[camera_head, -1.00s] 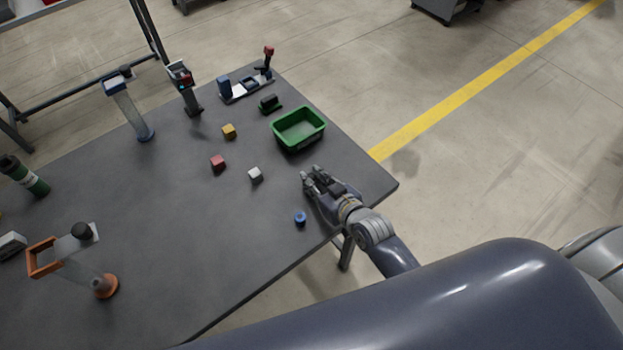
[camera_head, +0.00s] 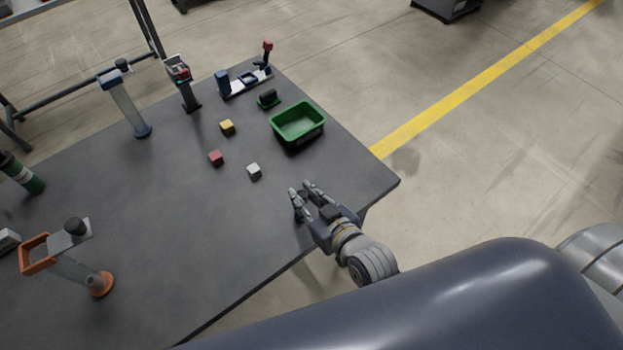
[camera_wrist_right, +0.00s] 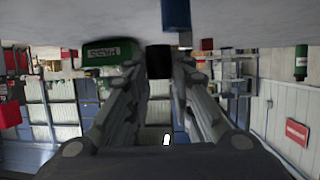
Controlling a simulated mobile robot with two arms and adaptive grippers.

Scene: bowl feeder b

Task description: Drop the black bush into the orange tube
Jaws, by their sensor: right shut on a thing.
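My right gripper (camera_head: 301,188) is over the near right part of the table, its fingers pointing to the far side. In the right wrist view a black piece (camera_wrist_right: 160,58), seemingly the black bush, sits between its fingertips, and the gripper is shut on it. The piece is hard to make out in the head view. The orange tube is a slanted clear tube (camera_head: 72,268) at the lower left with a round orange foot (camera_head: 101,285) and an orange frame (camera_head: 37,255) at its top. A black knob-like part (camera_head: 75,226) sits on a grey plate beside that frame. My left gripper is out of view.
A green bin (camera_head: 323,130) stands beyond the gripper. White (camera_head: 254,171), red (camera_head: 216,158) and yellow (camera_head: 228,127) cubes lie mid-table. A blue-footed tube (camera_head: 130,108) stands at the back left. The table (camera_head: 190,225) is clear between gripper and orange tube.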

